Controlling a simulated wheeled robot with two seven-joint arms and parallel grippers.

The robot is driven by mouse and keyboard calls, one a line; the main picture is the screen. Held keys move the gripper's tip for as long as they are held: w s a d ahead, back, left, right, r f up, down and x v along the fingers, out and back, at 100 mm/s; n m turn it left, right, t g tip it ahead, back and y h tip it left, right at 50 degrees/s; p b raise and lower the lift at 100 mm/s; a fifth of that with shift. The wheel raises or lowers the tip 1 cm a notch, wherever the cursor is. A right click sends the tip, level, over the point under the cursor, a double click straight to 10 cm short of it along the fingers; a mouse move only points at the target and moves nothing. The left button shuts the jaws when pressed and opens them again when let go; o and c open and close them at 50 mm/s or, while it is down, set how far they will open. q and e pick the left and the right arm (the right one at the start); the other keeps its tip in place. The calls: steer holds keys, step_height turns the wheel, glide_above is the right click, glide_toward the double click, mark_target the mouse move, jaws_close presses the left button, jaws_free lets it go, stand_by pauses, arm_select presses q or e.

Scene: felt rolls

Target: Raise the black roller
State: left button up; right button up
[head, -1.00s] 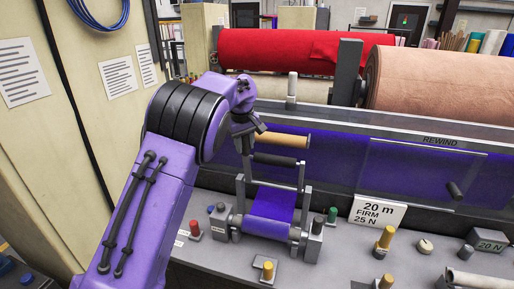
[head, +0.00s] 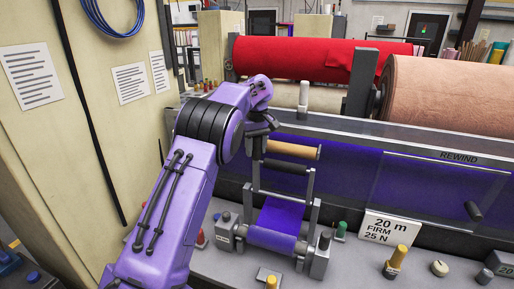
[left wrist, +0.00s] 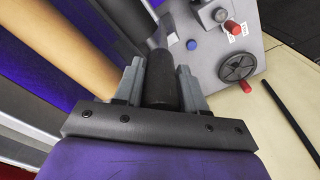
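The black roller (head: 285,167) lies across a small upright frame, just below a tan roller (head: 292,150) and above a roller with blue felt (head: 279,220) over it. My left gripper (head: 258,146) is at the roller's left end. In the left wrist view its two grey fingers (left wrist: 160,85) stand on either side of the dark end of the black roller (left wrist: 161,82) and appear closed against it. The tan roller (left wrist: 75,50) runs close by on the left there. My right gripper is not in view.
A clear guard marked REWIND (head: 430,185) and a sign reading 20 m FIRM 25 N (head: 390,228) stand to the right. Several knobs and buttons, including a yellow one (head: 397,258), dot the grey bench. A red felt roll (head: 300,58) lies behind.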

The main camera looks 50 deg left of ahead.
arm_select(q)
steer(key=shift+w+a+f, duration=0.15)
steer(key=shift+w+f, duration=0.05)
steer(key=shift+w, duration=0.05)
steer(key=shift+s+r, duration=0.1)
steer(key=shift+r, duration=0.1)
steer(key=r, duration=1)
steer(key=shift+d+r, duration=0.15)
steer(key=shift+d, duration=0.15)
